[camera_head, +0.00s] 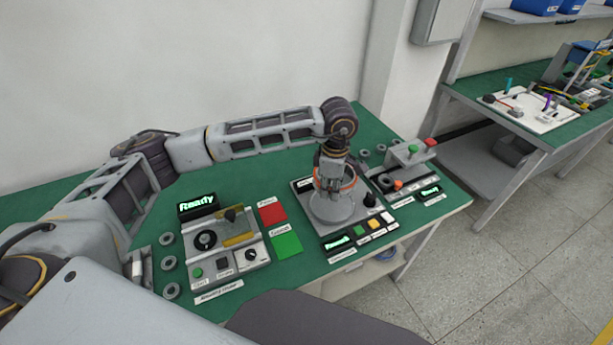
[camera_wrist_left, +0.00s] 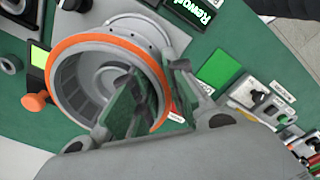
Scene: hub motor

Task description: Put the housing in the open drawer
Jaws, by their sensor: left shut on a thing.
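The housing (camera_wrist_left: 88,75) is a grey round cup with an orange rim. In the wrist view its open mouth faces the camera. In the left wrist view my left gripper (camera_wrist_left: 158,95) has one finger inside the mouth and the other outside, shut on the rim wall. Whether the housing is lifted off the station I cannot tell. I cannot make out an open drawer. My right gripper is not in view.
A station with a "Ready" display (camera_head: 198,205) stands left on the bench, beside red (camera_head: 272,212) and green (camera_head: 287,245) squares. Grey rings (camera_head: 168,263) lie along its left. A grey button stand (camera_head: 408,155) is close behind right. A second bench (camera_head: 520,130) stands farther right.

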